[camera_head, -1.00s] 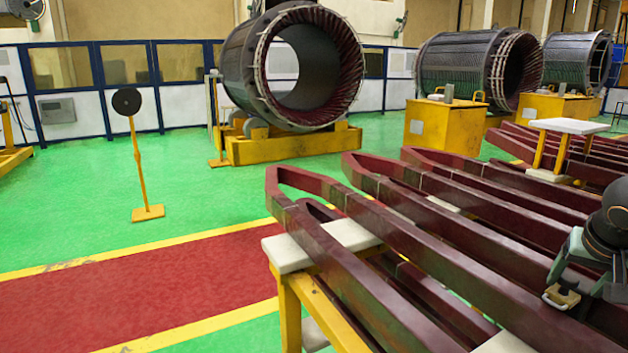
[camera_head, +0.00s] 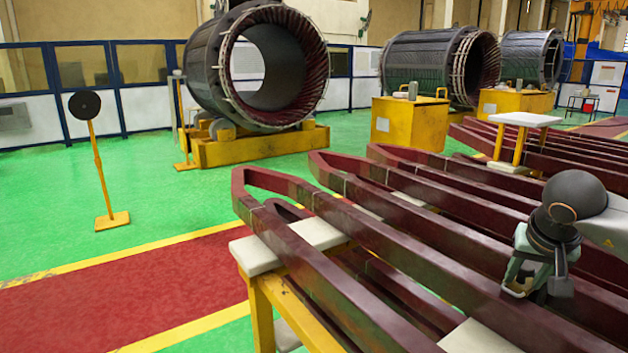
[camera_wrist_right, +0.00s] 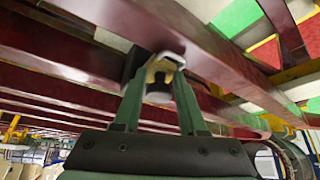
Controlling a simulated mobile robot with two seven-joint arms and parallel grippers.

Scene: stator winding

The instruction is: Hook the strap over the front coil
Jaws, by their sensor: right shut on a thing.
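The front coil (camera_head: 355,282) is the nearest long dark red bar, with its bent nose end (camera_head: 245,200) at the left on a white-topped yellow stand. My right gripper (camera_head: 520,284) is over the coil bars at the right in the head view. It is shut on a small tan and metal piece, which I take for the strap's end; this piece (camera_wrist_right: 165,66) also shows between the green fingers (camera_wrist_right: 158,92) in the wrist view. There it is close under a dark red bar. I cannot tell if it touches. The rest of the strap is hard to make out. My left gripper is out of view.
Several more coils (camera_head: 440,195) lie side by side behind the front one, with narrow gaps. The yellow stand (camera_head: 262,310) supports them. A small white-topped table (camera_head: 524,119) stands behind. Large stators (camera_head: 262,65) are at the back. The green floor at the left is mostly free.

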